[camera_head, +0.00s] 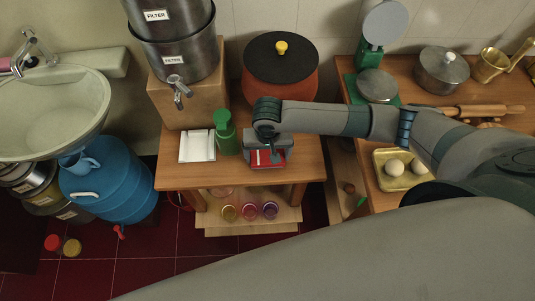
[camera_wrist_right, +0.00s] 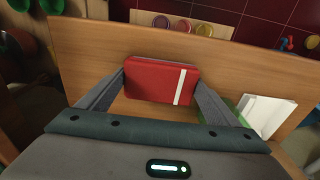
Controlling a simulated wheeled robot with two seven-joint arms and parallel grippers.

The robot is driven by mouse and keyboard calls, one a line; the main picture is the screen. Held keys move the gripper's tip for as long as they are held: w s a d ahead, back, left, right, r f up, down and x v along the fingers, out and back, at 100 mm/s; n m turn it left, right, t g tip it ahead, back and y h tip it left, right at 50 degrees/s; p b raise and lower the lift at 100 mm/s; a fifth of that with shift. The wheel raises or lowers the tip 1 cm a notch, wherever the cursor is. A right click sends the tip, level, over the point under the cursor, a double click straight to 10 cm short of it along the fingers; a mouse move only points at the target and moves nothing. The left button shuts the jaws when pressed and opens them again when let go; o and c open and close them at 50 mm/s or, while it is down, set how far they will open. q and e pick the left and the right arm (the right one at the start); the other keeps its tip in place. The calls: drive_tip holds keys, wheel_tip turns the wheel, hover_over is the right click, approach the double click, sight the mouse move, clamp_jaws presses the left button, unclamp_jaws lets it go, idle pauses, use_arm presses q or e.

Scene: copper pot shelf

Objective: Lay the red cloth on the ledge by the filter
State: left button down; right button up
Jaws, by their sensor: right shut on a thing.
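The red cloth (camera_wrist_right: 155,80) is a folded red block with a white stripe, seen between the two fingers of my right gripper (camera_wrist_right: 160,88) in the wrist view. In the head view the red cloth (camera_head: 264,159) shows under my right gripper (camera_head: 268,158), at the front part of the wooden ledge (camera_head: 305,165). My right gripper is shut on the cloth; whether the cloth touches the wood is hard to tell. The steel filter (camera_head: 178,45) stands on a wooden block at the back left of the ledge. My left gripper is not in view.
A green bottle (camera_head: 224,132) and a white pad (camera_head: 197,147) are left of the cloth. A large orange pot (camera_head: 281,75) with a black lid stands behind. Several small jars sit on the lower shelf (camera_head: 285,215). A sink (camera_head: 45,110) is far left.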

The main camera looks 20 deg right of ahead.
sight(268, 159)
drive_tip(key=shift+f, duration=0.35)
drive_tip(key=o, duration=1)
drive_tip(key=shift+f, duration=0.1)
wheel_tip(268, 159, up, 12)
drive_tip(key=b, duration=0.1)
drive_tip(key=shift+s+a+b, duration=0.15)
drive_tip(key=shift+s+b, duration=0.15)
drive_tip(key=shift+s, duration=0.1)
